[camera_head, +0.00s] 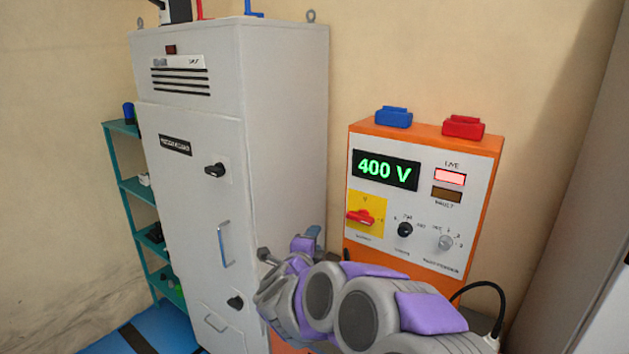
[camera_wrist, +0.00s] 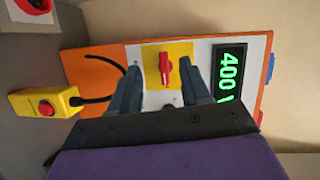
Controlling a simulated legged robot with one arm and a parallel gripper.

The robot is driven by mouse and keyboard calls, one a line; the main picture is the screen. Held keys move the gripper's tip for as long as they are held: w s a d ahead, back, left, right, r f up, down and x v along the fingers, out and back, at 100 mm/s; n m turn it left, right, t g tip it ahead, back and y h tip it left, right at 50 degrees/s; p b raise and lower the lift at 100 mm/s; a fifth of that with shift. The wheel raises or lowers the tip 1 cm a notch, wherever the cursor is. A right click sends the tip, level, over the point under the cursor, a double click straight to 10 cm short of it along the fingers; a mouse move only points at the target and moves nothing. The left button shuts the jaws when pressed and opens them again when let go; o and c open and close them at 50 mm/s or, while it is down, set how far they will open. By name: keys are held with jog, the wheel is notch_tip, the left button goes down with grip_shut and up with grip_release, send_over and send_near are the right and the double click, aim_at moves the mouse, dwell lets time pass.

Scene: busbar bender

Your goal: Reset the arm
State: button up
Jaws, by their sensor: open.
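My arm (camera_head: 370,310), grey with purple pads, reaches across the lower front of an orange and white power unit (camera_head: 480,160) in the head view. In the wrist view my gripper (camera_wrist: 159,64) is open and empty, with its two dark fingers apart. The unit's red rotary switch (camera_wrist: 166,70) on a yellow plate shows between the fingers; I cannot tell whether they touch it. The same red switch (camera_head: 361,217) is unobstructed in the head view. The green display (camera_head: 386,170) reads 400 V, and the LIVE lamp (camera_head: 450,177) glows red.
A tall grey cabinet (camera_head: 285,130) with black knobs stands left of the unit, close to my arm. A teal shelf (camera_head: 125,185) stands farther left. A yellow box (camera_wrist: 62,99) with a red button is beside the unit in the wrist view. A grey surface borders the right.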

jog(key=s+a+r+n+g+y, duration=0.2)
jog(key=s+a+r+n+y, duration=0.1)
jog(key=s+a+n+y, duration=0.45)
jog(key=s+d+f+n+g+y, duration=0.2)
jog(key=s+n+g+y, duration=0.15)
jog(key=s+n, duration=0.45)
jog(key=s+d+f+n+g+h, duration=0.1)
jog(key=s+d+g, duration=0.3)
jog(key=s, duration=0.8)
jog(key=s+d+f+n+g+h, duration=0.2)
jog(key=s+d, duration=0.6)
jog(key=s, duration=0.4)
jog(key=s+d+f+n+g+h, duration=0.2)
jog(key=s+d+f+g, duration=0.3)
jog(key=s, duration=0.7)
jog(key=shift+s+d+g+h, duration=0.3)
jog(key=shift+d+g+h, duration=0.3)
jog(key=shift+d, duration=0.35)
